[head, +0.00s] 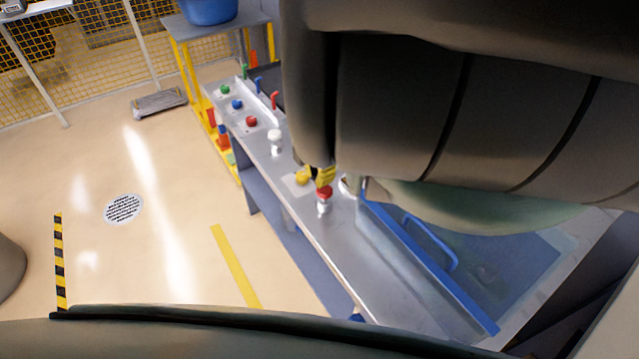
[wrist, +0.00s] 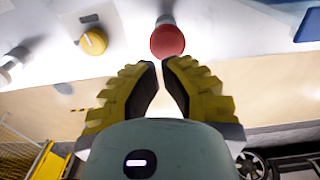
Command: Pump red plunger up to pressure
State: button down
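The red plunger (head: 324,193) has a round red cap on a pale, upright stem and stands on the narrow grey bench (head: 345,262). Its cap also shows in the wrist view (wrist: 167,42), just beyond my fingertips. My gripper (wrist: 159,62) has yellow ribbed fingers with dark pads. The tips are close together with a narrow gap between them, and nothing is held in it. In the head view my gripper (head: 324,178) is right at the cap, partly hidden by my arm. I cannot tell whether it touches the cap.
A yellow knob (wrist: 94,41) sits left of the plunger. A white-capped post (head: 275,140) and red (head: 251,121), blue (head: 237,104) and green (head: 225,90) knobs stand further along the bench. A blue-edged tray (head: 450,290) lies to the right. The floor at left is mostly clear.

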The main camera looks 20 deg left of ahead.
aim_at(324, 192)
jog(key=shift+f+p, duration=0.3)
jog(key=shift+f, duration=1.2)
